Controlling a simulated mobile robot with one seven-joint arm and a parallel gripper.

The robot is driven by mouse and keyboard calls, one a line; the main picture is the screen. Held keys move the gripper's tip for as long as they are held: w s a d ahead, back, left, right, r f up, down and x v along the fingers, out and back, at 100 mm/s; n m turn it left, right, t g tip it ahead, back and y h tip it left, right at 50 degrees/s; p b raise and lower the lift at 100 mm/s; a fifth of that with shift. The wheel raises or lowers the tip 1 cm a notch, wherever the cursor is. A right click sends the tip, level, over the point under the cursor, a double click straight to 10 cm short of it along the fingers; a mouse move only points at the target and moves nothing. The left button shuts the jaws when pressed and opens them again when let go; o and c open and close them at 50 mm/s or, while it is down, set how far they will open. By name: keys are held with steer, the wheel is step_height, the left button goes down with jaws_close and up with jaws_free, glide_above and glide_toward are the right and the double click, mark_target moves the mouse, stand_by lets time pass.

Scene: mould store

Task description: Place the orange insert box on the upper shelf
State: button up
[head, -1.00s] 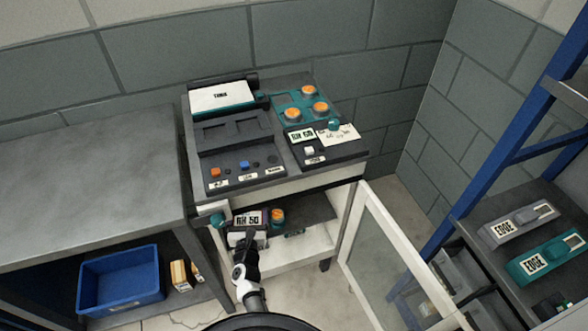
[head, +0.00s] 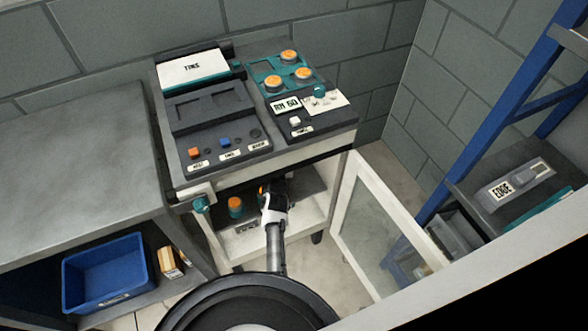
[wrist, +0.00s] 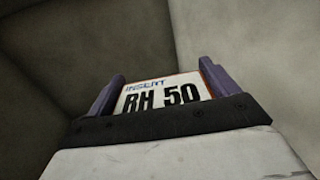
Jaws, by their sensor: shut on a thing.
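My gripper (head: 270,188) reaches into the open white cabinet under the control panel in the head view. In the wrist view its two purple-grey fingers (wrist: 161,92) flank a box with a white label reading "INSERT RH 50" (wrist: 160,94), and it is shut on this box. A thin orange-red edge shows around the label. In the head view the box is mostly hidden by my gripper, with only a little orange (head: 262,190) showing. I cannot tell whether the box touches a shelf (head: 307,190).
An orange-topped teal jar (head: 235,207) stands left of my gripper. The cabinet's glazed door (head: 375,225) is swung open on the right. A blue bin (head: 108,272) sits under the grey bench, and a blue rack (head: 470,130) stands at the right.

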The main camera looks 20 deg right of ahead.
steer(key=d+b, duration=0.6)
steer(key=b, duration=0.1)
steer(key=f+b, duration=0.6)
steer(key=f, duration=0.1)
steer(key=f+b, duration=0.3)
steer(key=f, duration=0.1)
steer(key=shift+w+d+f, duration=0.1)
steer(key=shift+d+f, duration=0.15)
steer(key=shift+d, duration=0.2)
steer(key=shift+r, duration=0.1)
steer(key=o, duration=0.8)
steer(key=shift+f+b, duration=0.3)
steer(key=shift+o, duration=1.4)
